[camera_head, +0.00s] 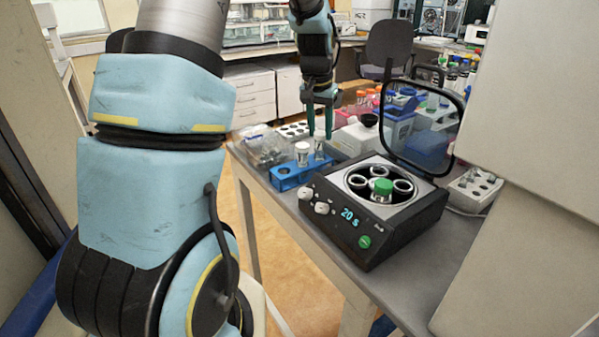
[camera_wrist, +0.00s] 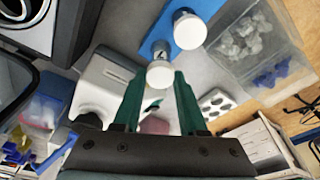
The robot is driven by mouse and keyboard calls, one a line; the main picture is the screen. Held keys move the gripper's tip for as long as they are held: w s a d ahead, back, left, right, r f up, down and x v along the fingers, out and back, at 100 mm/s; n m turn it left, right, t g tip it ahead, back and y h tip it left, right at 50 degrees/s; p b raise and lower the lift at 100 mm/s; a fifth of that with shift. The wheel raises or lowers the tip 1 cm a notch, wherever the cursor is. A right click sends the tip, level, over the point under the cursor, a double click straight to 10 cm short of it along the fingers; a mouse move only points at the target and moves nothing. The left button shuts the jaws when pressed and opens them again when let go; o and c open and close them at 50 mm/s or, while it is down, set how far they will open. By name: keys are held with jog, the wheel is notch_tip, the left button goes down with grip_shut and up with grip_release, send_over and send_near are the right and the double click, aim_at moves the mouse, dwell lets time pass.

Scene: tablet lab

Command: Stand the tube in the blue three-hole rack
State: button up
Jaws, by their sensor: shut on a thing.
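My gripper (camera_head: 320,134) points down over the bench and is shut on a white-capped tube (camera_head: 319,145). In the wrist view the tube's white cap (camera_wrist: 160,74) is between my green fingertips (camera_wrist: 157,78). The blue rack (camera_head: 287,179) stands just below and to the left of the held tube in the head view. Another white-capped tube (camera_head: 302,152) stands upright in it, and its cap (camera_wrist: 189,30) shows over the blue rack (camera_wrist: 159,36) in the wrist view. The held tube looks upright near the rack's end. I cannot tell whether its bottom is in a hole.
A black centrifuge (camera_head: 372,235) with its lid (camera_head: 422,135) open stands to the right, with a green-capped tube (camera_head: 383,187) in it. A clear bin of bagged items (camera_head: 266,146) is behind the rack. A white rack (camera_head: 474,190) stands far right.

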jog(key=shift+f, duration=0.1)
dwell(0.3)
jog(key=shift+f+b, duration=0.45)
jog(key=shift+f, duration=0.2)
jog(key=o, duration=1.1)
jog(key=shift+r, duration=0.1)
notch_tip(320, 180, up, 10)
jog(key=s+a+b, duration=0.1)
jog(key=s+b, duration=0.1)
jog(key=s+a+f+n, duration=0.1)
jog(key=s+a+f, duration=0.3)
jog(key=s+a, duration=0.1)
jog(key=s+a+f+n, duration=0.2)
jog(key=s+a+f, duration=0.2)
jog(key=s+a, duration=0.2)
jog(key=s+a+f+n+y, duration=0.1)
jog(key=s+a+f+n, duration=0.1)
jog(key=s+a+f, duration=0.3)
jog(key=shift+s+a, duration=0.15)
jog(key=shift+a, duration=0.8)
